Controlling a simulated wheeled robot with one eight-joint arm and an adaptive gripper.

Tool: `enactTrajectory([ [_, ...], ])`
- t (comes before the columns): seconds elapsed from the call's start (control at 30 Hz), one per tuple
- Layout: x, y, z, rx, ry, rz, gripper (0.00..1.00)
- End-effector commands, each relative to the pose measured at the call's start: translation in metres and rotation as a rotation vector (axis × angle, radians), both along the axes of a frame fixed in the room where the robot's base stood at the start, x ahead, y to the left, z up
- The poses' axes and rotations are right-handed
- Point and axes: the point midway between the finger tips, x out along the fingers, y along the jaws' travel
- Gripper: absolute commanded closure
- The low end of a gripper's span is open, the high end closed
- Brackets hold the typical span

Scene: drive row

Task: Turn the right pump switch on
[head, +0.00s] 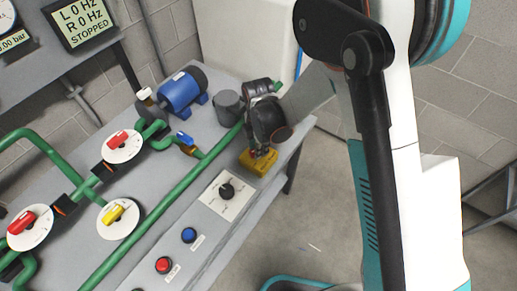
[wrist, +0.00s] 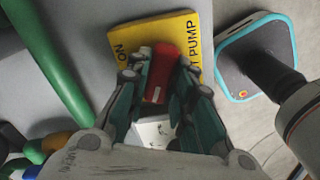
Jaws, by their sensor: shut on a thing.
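The right pump switch has a yellow plate (wrist: 130,32), lettered "ON" on its left and "T PUMP" on its right in the wrist view, with a red handle (wrist: 164,72). In the head view the yellow plate (head: 262,167) lies at the bench's right edge. My gripper (wrist: 162,80) is shut on the red handle, one finger on each side. In the head view my gripper (head: 264,148) hides most of the handle. I cannot tell the switch's exact position. The display (head: 80,18) reads L 0 Hz, R 0 Hz, STOPPED.
A black rotary knob on a white plate (head: 226,191), a blue button (head: 189,235) and a red button (head: 164,265) sit along the bench front. Green pipes (head: 172,195), valves and a blue motor (head: 183,91) stand behind.

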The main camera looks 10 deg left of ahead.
Motion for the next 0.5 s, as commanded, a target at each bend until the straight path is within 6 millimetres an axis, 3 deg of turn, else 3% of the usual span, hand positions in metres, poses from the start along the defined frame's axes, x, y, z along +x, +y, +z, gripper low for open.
enactTrajectory([
  [0.5,0.0002,0.0001,-0.0010,0.001,-0.001,-0.491,1.00],
])
